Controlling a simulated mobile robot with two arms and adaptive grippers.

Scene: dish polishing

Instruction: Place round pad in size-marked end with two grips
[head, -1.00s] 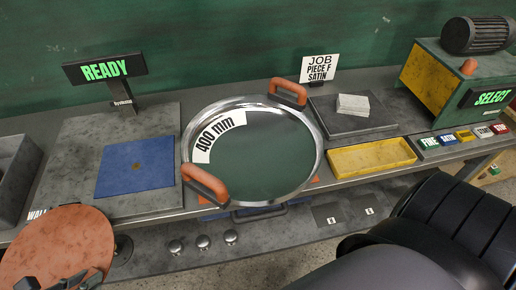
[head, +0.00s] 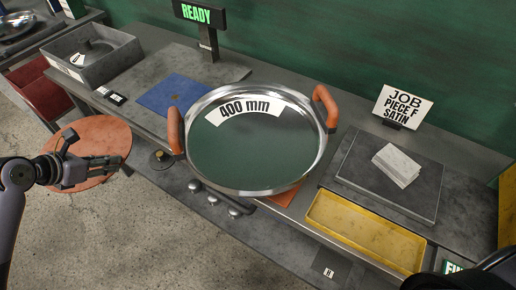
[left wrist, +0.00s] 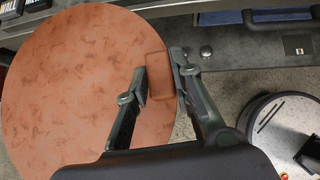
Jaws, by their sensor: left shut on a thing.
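The round pad (head: 98,136) is a thin orange-brown disc with a block-like tab (left wrist: 158,76) at its edge. My left gripper (head: 98,172) is shut on that tab; the left wrist view shows one finger on each side of it. The pad is held in front of the bench's left part, clear of the dish. The size-marked end, a round dish (head: 255,150) labelled "400 mm", has a shiny metal rim, a dark green interior and two orange handles. It sits tilted on the bench with no pad in it. My right gripper is out of view.
A blue mat (head: 172,96) lies left of the dish, below a READY sign (head: 198,14). Right of it are a yellow tray (head: 365,232), a grey plate with a white block (head: 397,164) and a job card (head: 403,104). A grey bin (head: 95,58) stands at the left.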

